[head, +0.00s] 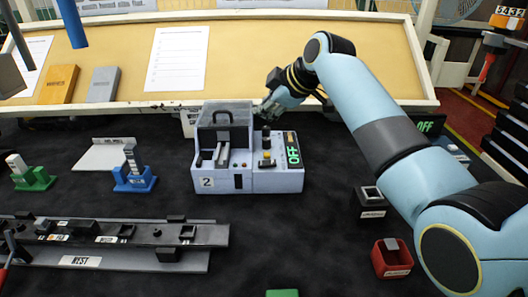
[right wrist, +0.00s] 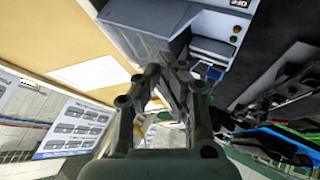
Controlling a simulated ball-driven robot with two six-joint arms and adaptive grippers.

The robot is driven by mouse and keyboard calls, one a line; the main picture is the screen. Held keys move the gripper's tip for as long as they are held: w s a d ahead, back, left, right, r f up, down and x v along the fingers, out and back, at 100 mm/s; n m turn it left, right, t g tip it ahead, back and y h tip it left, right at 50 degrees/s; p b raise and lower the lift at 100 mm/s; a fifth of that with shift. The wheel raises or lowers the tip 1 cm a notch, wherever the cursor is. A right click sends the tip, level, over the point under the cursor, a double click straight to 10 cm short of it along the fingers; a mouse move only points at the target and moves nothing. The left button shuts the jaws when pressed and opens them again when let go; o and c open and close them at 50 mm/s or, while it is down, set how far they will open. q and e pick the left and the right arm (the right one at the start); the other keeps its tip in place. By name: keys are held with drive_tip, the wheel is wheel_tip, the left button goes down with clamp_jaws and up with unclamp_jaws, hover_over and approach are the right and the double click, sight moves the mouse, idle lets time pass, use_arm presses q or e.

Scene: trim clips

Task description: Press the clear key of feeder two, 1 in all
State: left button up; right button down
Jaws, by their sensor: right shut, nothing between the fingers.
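Feeder two (head: 222,180) is a pale grey box on the dark table, marked "2", with a clear-sided hopper and a handle. I cannot read which key is the clear key. My right gripper (head: 268,112) is shut and empty, just behind and above the panel, apart from the keys. In the right wrist view its fingers (right wrist: 160,72) are close together, below a grey feeder housing (right wrist: 207,20).
Another OFF display (head: 426,125) shows partly behind my right arm. A black holder (head: 370,203) and a red bin (head: 380,262) stand at right. Blue (head: 135,184) and green (head: 32,181) stands and a long rail (head: 100,250) lie at left. Dark table is clear in front of feeder two.

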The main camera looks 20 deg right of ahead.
drive_tip(key=b, duration=0.7)
hover_over(265, 155)
wheel_tip(265, 155, down, 7)
drive_tip(key=shift+f, duration=0.1)
use_arm(q)
wheel_tip(265, 155, down, 8)
drive_tip(key=shift+b, duration=0.4)
use_arm(e)
drive_tip(key=shift+f, duration=0.8)
use_arm(q)
drive_tip(key=shift+s+r, duration=0.1)
use_arm(e)
drive_tip(key=shift+f, duration=0.2)
drive_tip(key=shift+f, duration=0.25)
use_arm(q)
drive_tip(key=shift+f, duration=0.25)
use_arm(e)
drive_tip(key=shift+f, duration=0.55)
use_arm(q)
drive_tip(key=shift+r+p, duration=0.75)
drive_tip(key=shift+r, duration=0.25)
use_arm(e)
drive_tip(key=shift+r, duration=1)
